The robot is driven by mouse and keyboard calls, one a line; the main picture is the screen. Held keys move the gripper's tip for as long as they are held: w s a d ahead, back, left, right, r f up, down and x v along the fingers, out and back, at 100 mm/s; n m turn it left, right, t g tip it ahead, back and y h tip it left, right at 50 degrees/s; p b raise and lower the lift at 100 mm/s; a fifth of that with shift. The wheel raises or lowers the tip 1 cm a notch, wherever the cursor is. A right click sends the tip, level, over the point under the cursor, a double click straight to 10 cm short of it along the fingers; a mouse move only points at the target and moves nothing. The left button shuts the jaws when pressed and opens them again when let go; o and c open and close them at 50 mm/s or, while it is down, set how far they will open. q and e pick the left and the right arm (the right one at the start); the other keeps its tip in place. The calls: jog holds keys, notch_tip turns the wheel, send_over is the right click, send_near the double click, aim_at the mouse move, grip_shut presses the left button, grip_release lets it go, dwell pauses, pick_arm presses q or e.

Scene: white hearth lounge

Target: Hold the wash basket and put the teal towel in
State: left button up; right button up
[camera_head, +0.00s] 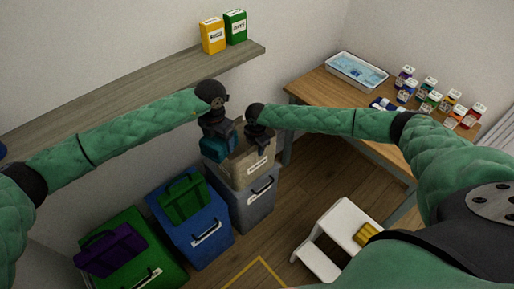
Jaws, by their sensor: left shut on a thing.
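The beige wash basket (251,166), with a white label on its front, stands on top of a grey bin. The teal towel (216,149) hangs bunched from my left gripper (218,132), which is shut on it. The towel is at the basket's left side and overlaps its rim in the picture; I cannot tell whether they touch. My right gripper (260,146) is at the basket's upper rim, pointing down. Its fingers are small and dark, so I cannot tell whether they are shut on the rim. The basket's inside is mostly hidden by the grippers.
The grey bin (254,207) stands beside a blue bin (200,238) and a green bin (150,275). A wall shelf (130,92) holds two boxes. A wooden table (318,90) with a tub and bottles is at right. A white step stool (340,228) stands in front.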

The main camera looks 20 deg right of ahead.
notch_tip(320, 180, up, 12)
jog(key=shift+f, duration=0.1)
dwell(0.5)
jog(key=shift+d, duration=0.1)
